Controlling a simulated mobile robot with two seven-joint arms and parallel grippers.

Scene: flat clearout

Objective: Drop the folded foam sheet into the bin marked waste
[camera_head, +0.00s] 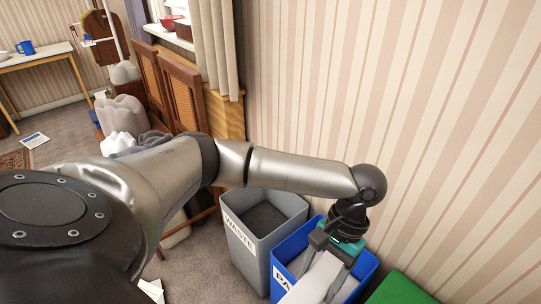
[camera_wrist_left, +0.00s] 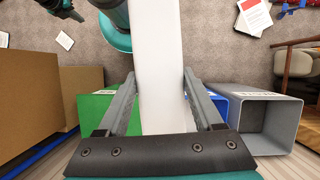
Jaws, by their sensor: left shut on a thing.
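The foam sheet (camera_head: 318,279) is a long white flat piece. My left gripper (camera_head: 337,250) is shut on it, and in the left wrist view the sheet (camera_wrist_left: 162,75) runs between the two fingers. In the head view the gripper and sheet are over the blue bin, to the right of the waste bin. The waste bin (camera_head: 239,240) is grey, open-topped and labelled WASTE, and looks empty. It is at the right in the left wrist view (camera_wrist_left: 268,122). A dark part at that view's upper left may be my right gripper; its jaws are unclear.
The blue bin (camera_head: 366,268), its label starting "PA", stands against the grey bin. A green container (camera_head: 400,290) is right of it. Brown boxes (camera_wrist_left: 30,95) stand beyond the green one. The striped wall is close behind the bins. Papers (camera_head: 35,140) lie on the carpet.

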